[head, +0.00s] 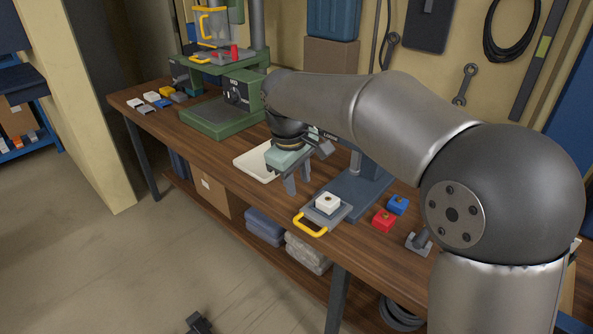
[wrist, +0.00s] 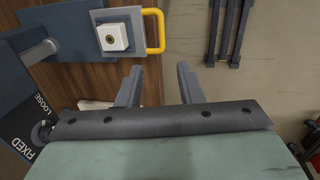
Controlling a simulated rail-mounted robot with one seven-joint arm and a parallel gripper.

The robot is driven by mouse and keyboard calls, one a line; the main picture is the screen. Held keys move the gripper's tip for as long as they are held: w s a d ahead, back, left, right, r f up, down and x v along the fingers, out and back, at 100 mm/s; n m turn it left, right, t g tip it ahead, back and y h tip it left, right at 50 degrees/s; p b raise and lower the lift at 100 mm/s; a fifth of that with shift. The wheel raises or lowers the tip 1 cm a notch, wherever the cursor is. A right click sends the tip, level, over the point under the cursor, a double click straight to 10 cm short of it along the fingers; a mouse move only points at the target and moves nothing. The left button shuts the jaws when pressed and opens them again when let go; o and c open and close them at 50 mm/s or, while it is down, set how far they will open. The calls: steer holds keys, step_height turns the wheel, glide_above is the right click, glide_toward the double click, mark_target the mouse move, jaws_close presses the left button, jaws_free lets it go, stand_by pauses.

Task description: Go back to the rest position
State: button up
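My gripper (head: 297,182) hangs over the front edge of the workbench, left of a grey plate with a yellow handle. In the wrist view my gripper (wrist: 158,82) has its two fingers spread apart with nothing between them. A white socket box (head: 327,203) sits on the grey plate (head: 340,213); it also shows in the wrist view (wrist: 115,37). A red box (head: 383,220) and a blue box (head: 398,204) stand on the bench to the right of the plate. My gripper is apart from all of these.
The wooden workbench (head: 215,153) carries a green machine (head: 225,112) with a yellow-handled guard, a white tray (head: 252,163) and a blue-grey fixture (head: 362,188). Several small coloured boxes (head: 152,96) lie at the far left end. Open floor (head: 150,250) lies in front.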

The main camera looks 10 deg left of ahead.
steer(key=shift+s+a+r, duration=0.1)
steer(key=shift+s+r, duration=0.05)
steer(key=shift+r, duration=0.8)
steer(key=s+d+f+m+p, duration=0.1)
steer(key=s+d+m, duration=0.2)
steer(key=s+d, duration=0.35)
steer(key=s+d+f+m+p, duration=0.1)
steer(key=s+d+m, duration=0.15)
steer(key=d, duration=0.65)
steer(key=s+d+f+m, duration=0.3)
steer(key=s+d, duration=0.1)
steer(key=s, duration=0.3)
steer(key=s+d+f+m+g+y+p, duration=0.1)
steer(key=s+d+f+m, duration=0.2)
steer(key=s, duration=0.4)
steer(key=shift+s+d+f, duration=0.4)
steer(key=shift+d+f, duration=0.15)
steer(key=shift+d, duration=0.55)
